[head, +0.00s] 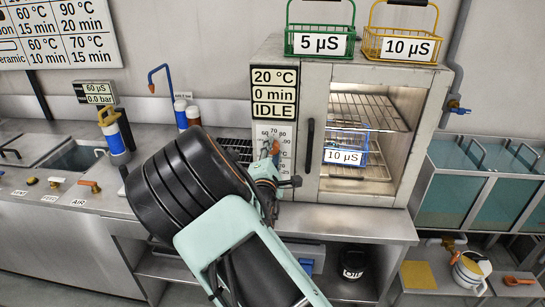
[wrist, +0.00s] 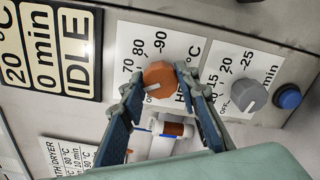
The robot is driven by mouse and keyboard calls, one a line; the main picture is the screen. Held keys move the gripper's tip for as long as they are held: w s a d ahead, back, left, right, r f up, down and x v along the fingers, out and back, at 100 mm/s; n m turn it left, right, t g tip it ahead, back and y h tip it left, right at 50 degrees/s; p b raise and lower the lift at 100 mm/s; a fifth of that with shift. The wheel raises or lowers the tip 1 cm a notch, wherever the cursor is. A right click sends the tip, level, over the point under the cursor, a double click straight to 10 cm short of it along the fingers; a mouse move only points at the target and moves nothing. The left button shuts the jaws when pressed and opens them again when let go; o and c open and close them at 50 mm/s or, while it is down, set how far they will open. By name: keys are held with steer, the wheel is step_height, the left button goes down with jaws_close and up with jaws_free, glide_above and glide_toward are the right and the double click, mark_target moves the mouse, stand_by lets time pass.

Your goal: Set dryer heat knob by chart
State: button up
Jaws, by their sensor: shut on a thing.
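The orange heat knob (wrist: 158,78) is on the dryer's front panel in the wrist view. My gripper (wrist: 161,88) is shut on it, one finger on each side. The knob's white mark points to the picture's lower left; 70, 80 and 90 are legible beside it, and part of the scale is covered by my fingers. In the head view, my gripper (head: 275,165) is at the panel, mostly hidden by my arm. The dryer display (head: 274,92) reads 20 °C, 0 min, IDLE. The wall chart (head: 60,35) is cut off at the top left.
A grey timer knob (wrist: 249,95) and a blue button (wrist: 288,96) sit right of the heat knob. A blue basket (head: 347,150) labelled 10 µS stands inside the dryer. Green (head: 320,40) and yellow (head: 402,45) baskets stand on top. Bottles (head: 186,115) stand on the counter at left.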

steer(key=m+b, duration=0.1)
steer(key=m, duration=0.1)
steer(key=m+b, duration=0.1)
steer(key=shift+f+m, duration=0.2)
steer(key=shift+m, duration=0.2)
steer(key=m+b, duration=0.3)
steer(key=shift+f+m, duration=0.1)
steer(key=shift+m, duration=0.2)
steer(key=m+b, duration=0.5)
steer(key=m, duration=0.1)
steer(key=m+b, duration=0.4)
steer(key=shift+m, duration=0.4)
steer(key=shift+a+m+b, duration=0.1)
steer(key=shift+m+b, duration=1.35)
steer(key=shift+m, duration=0.45)
steer(key=o, duration=1.2)
steer(key=shift+c, duration=0.2)
